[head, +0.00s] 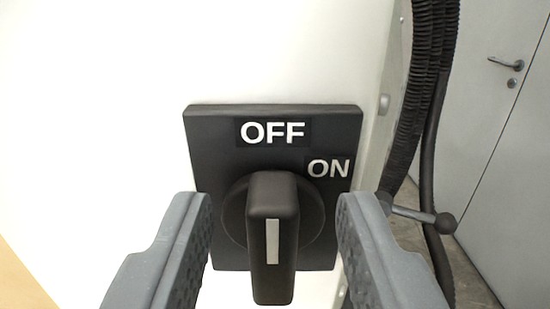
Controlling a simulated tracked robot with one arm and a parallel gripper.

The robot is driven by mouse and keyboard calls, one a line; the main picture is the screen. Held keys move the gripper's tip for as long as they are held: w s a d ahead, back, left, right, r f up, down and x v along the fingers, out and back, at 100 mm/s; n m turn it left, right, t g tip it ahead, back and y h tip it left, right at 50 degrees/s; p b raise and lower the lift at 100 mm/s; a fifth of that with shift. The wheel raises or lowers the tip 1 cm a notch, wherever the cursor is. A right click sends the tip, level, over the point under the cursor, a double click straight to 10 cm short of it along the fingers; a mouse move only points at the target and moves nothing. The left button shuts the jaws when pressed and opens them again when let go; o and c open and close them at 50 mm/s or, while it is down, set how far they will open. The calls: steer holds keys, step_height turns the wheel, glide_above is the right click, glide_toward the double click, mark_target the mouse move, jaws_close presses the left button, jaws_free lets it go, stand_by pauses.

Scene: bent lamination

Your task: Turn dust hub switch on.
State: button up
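The dust hub switch is a black square plate (215,150) on a white panel, with white OFF and ON labels. OFF is at the top middle and ON is at the upper right. Its black rotary handle (285,240) stands out from a round base, with a white stripe on its front. The handle is upright, in line with OFF. My gripper (275,225) is open, with one grey finger to the left of the handle and one to the right. There is a visible gap between each finger and the handle. The handle's lower end hangs between the fingers.
The white panel (110,90) fills the left and middle. Black corrugated hoses (415,90) hang to the right of the switch, near a dark rod with a ball end (444,222). A grey door with a lever handle (506,63) is behind at the right.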

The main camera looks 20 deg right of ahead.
steer(key=shift+w+d, duration=0.2)
steer(key=shift+w, duration=0.35)
